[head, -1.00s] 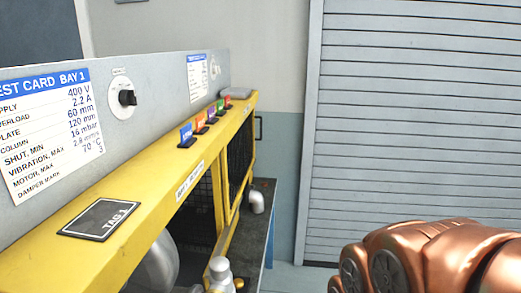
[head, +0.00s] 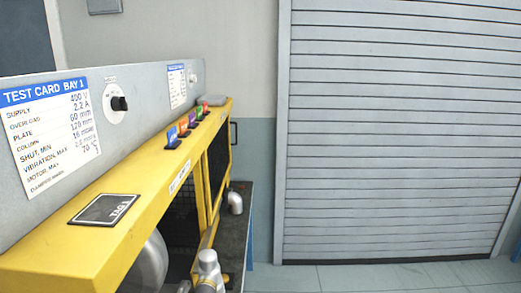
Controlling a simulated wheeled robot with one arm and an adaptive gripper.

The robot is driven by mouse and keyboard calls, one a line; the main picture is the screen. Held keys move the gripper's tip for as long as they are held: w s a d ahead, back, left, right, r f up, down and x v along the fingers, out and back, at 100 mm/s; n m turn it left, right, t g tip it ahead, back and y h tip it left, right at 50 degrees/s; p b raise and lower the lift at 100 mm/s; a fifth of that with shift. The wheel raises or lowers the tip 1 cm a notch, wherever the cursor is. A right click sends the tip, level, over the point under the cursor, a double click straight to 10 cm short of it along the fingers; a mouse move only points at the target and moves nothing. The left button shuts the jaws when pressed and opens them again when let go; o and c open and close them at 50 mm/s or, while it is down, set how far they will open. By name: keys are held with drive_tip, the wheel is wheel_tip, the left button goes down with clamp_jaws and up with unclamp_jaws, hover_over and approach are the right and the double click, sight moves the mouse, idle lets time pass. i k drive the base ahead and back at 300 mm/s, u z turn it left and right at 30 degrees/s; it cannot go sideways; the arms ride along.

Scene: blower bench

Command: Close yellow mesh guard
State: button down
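The yellow mesh guard (head: 214,182) is on the front of the yellow bench frame (head: 65,250), seen at a steep angle. Dark mesh fills its yellow-edged panels. A yellow-edged piece slants out at the lower middle, beside a dark opening where a silver rounded housing (head: 148,268) shows. I cannot tell from this angle how far the guard stands open. My gripper is not in view.
A grey panel with a test card (head: 45,125) and black knob (head: 119,103) rises behind the frame. Coloured tabs (head: 184,130) and a black tag plate (head: 104,210) sit on top. Silver pipe fittings (head: 208,268) stand below. Floor (head: 380,275) is clear before the grey shutter (head: 390,130).

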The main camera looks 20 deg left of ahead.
sight(211, 212)
drive_tip(key=z, duration=0.15)
drive_tip(key=i, duration=2.85)
drive_tip(key=u, duration=1.85)
drive_tip(key=i, duration=0.7)
drive_tip(key=u, duration=0.75)
